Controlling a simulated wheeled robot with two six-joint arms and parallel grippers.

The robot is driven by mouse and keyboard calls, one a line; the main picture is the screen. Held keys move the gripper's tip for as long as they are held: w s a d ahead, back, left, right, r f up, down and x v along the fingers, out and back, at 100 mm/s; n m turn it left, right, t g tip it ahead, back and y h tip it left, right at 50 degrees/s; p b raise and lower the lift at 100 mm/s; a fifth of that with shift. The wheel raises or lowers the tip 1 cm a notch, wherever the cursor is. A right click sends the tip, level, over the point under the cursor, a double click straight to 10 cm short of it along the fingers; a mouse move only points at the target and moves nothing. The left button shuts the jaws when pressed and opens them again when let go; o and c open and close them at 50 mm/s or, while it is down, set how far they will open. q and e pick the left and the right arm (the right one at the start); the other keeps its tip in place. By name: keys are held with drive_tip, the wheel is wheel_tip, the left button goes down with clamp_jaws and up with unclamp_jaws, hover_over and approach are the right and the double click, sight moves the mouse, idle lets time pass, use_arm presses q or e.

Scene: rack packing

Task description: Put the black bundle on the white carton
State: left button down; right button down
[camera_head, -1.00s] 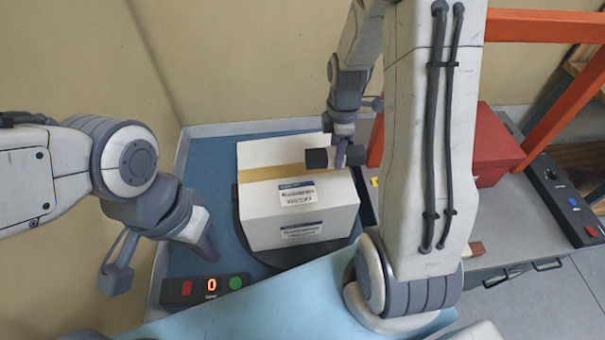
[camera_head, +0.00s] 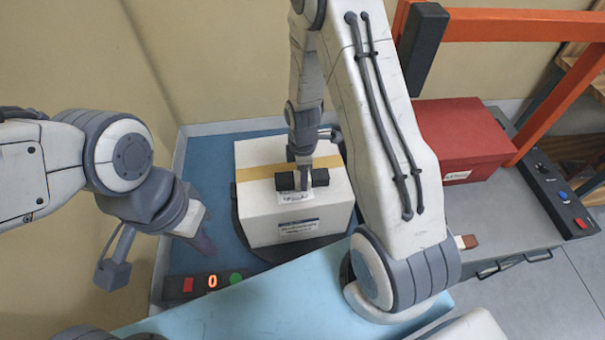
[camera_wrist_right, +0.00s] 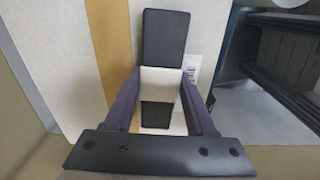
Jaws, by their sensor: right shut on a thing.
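The white carton (camera_head: 262,215), with a tan tape strip and printed labels, stands on a dark round plate on the blue surface. My right gripper (camera_head: 303,184) is shut on the black bundle (camera_head: 320,177), over the carton's top. In the right wrist view, the bundle (camera_wrist_right: 165,38) has a white middle band between the fingers of the right gripper (camera_wrist_right: 162,80), with the carton top (camera_wrist_right: 65,45) beneath. I cannot tell whether the bundle touches the carton. My left gripper (camera_head: 204,243) hangs left of the carton, clear of it; its fingers are too unclear to read.
A small console (camera_head: 205,284) with red and green buttons and a lit 0 is in front of the carton. A red box (camera_head: 462,135) stands on the grey surface at right, near an orange frame (camera_head: 520,25) and a button panel (camera_head: 550,180).

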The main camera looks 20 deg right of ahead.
drive_tip(key=shift+f, duration=0.15)
drive_tip(key=shift+c, duration=1.1)
unclamp_jaws()
